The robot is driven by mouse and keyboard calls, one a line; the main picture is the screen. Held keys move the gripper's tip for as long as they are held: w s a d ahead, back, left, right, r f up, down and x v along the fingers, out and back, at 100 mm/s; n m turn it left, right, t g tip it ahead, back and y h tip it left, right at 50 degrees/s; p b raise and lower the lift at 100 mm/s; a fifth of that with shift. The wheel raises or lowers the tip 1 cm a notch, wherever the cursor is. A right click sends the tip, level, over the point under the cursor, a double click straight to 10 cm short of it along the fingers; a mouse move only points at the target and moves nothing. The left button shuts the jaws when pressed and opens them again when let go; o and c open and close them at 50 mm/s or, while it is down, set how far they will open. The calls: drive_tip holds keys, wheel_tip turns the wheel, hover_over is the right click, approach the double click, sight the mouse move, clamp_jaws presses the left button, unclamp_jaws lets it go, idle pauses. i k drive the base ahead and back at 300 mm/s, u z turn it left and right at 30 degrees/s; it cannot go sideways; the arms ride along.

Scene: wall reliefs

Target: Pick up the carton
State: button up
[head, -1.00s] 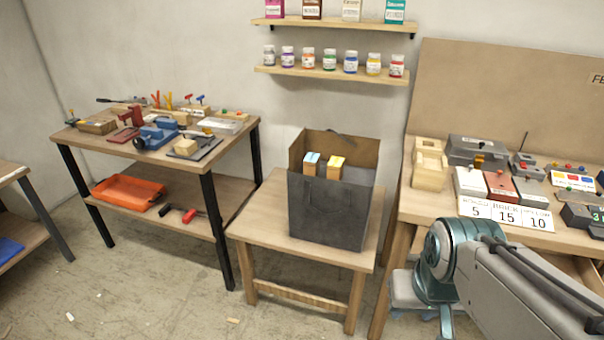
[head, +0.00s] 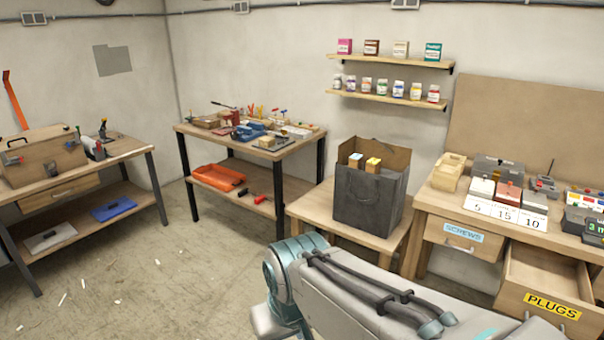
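Several small box-shaped packages stand on the upper wall shelf: a pink one (head: 344,46), a brown one (head: 371,47), a cream one (head: 400,49) and a teal one (head: 432,52). I cannot tell which of these is the carton. My arm crosses the bottom of the head view, in front of the small table. My gripper is not visible.
Several small jars (head: 382,87) line the lower shelf. A tool-covered workbench (head: 276,151) stands left of the bag, and another bench (head: 80,165) at far left. At right, a drawer labelled PLUGS (head: 550,300) stands open. The floor (head: 150,265) at left is mostly clear.

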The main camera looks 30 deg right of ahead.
sight(372, 165)
drive_tip(key=z, duration=0.05)
drive_tip(key=i, duration=2.5)
drive_tip(key=z, duration=1.35)
drive_tip(key=i, duration=0.85)
drive_tip(key=z, duration=1.25)
drive_tip(key=i, duration=0.3)
drive_tip(key=z, duration=0.1)
